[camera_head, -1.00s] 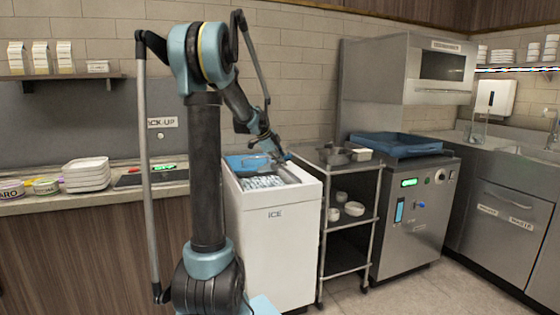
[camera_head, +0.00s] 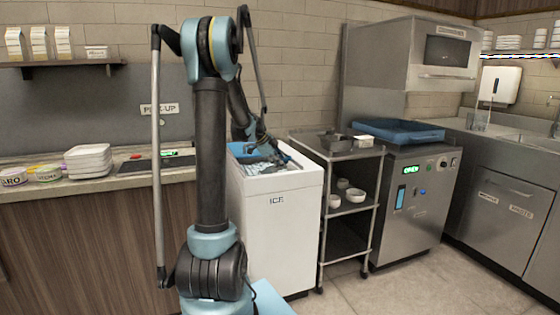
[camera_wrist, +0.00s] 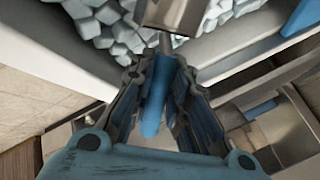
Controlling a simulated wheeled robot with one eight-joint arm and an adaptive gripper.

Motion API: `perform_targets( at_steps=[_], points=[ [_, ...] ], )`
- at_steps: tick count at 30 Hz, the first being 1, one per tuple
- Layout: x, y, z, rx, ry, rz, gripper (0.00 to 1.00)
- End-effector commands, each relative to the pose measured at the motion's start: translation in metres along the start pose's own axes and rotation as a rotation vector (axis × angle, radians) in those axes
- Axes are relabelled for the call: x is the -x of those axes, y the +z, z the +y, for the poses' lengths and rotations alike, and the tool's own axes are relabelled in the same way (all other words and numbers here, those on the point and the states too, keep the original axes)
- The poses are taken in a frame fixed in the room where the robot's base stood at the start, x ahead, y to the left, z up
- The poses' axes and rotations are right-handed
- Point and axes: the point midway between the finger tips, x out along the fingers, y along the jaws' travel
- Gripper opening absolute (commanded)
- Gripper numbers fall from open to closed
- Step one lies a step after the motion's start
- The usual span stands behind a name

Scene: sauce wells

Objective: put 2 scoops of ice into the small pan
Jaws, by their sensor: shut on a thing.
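My gripper (camera_wrist: 155,95) is shut on the blue handle (camera_wrist: 152,110) of an ice scoop. The scoop's metal bowl (camera_wrist: 176,14) is at the top of the wrist view, beside and over the ice cubes (camera_wrist: 110,22). Whether it holds ice cannot be told. The white ice bin (camera_head: 276,235) stands open in the head view, with my gripper (camera_head: 284,158) low at its mouth. A metal pan (camera_head: 334,143) sits on top of the cart right of the bin; whether it is the small pan is unclear.
A small white container (camera_head: 363,141) is beside the metal pan. A blue tray (camera_head: 400,134) lies on the steel machine (camera_head: 415,205).

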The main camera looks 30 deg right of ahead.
Motion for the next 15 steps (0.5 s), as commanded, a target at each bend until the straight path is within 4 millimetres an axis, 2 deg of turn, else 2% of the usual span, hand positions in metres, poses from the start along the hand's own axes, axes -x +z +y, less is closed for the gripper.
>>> perform_targets(
  at_steps=[11, 15],
  points=[
    [-0.003, 0.03, -0.001, -0.03, -0.005, -0.047, 0.0],
    [-0.006, 0.039, -0.001, -0.075, -0.013, -0.112, 0.0]
  ],
)
